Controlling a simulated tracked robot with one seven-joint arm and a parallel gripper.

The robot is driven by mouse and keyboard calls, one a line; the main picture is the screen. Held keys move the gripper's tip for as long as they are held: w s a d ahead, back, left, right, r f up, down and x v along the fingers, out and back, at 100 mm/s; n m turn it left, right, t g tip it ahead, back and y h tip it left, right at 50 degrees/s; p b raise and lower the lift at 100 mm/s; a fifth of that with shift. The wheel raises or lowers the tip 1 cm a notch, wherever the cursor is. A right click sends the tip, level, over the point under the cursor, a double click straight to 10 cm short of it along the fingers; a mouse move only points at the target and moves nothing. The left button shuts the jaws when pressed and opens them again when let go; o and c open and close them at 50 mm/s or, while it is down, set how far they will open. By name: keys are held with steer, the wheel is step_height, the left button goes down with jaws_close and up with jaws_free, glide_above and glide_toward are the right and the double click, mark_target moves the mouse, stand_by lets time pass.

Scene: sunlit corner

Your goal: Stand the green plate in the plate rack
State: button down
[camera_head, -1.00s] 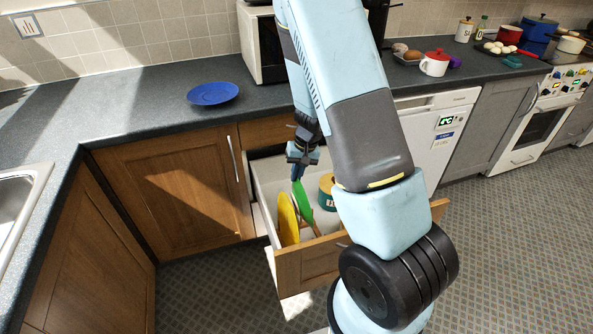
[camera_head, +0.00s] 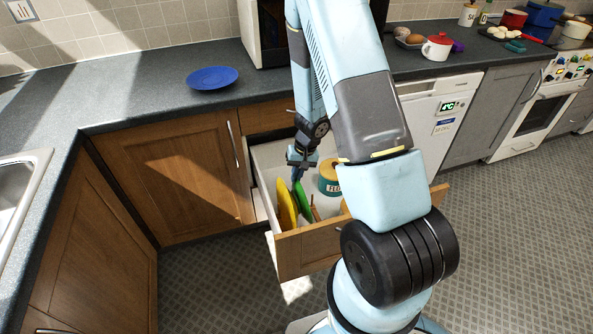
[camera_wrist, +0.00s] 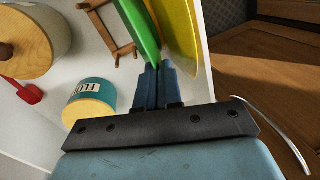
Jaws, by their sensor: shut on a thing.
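My gripper (camera_head: 298,174) is inside the open drawer, shut on the edge of the green plate (camera_head: 304,201). In the wrist view its fingers (camera_wrist: 157,80) pinch the green plate (camera_wrist: 141,28), which is on edge. A yellow plate (camera_head: 286,207) stands upright just left of it; in the wrist view the yellow plate (camera_wrist: 184,38) is on the right. The wooden plate rack (camera_wrist: 122,50) shows in part beside the green plate. Its other parts are hidden, and I cannot tell whether the green plate sits in a slot.
The drawer (camera_head: 308,250) also holds a teal flour tin (camera_head: 328,180); a wooden-lidded container (camera_wrist: 28,35) and a red item (camera_wrist: 25,93) show in the wrist view. A blue plate (camera_head: 212,77) lies on the counter (camera_head: 150,105). The drawer's side wall is close to the yellow plate.

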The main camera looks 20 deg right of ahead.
steer(key=shift+d+x, duration=0.2)
steer(key=shift+x, duration=0.7)
steer(key=shift+d+x, duration=0.2)
steer(key=shift+x, duration=0.7)
steer(key=shift+d+x, duration=0.2)
steer(key=shift+x, duration=0.7)
steer(key=shift+f, duration=0.15)
steer(key=c, duration=1.2)
jaws_free()
steer(key=v, duration=1.3)
steer(key=shift+d+r, duration=0.1)
steer(key=shift+r, duration=0.2)
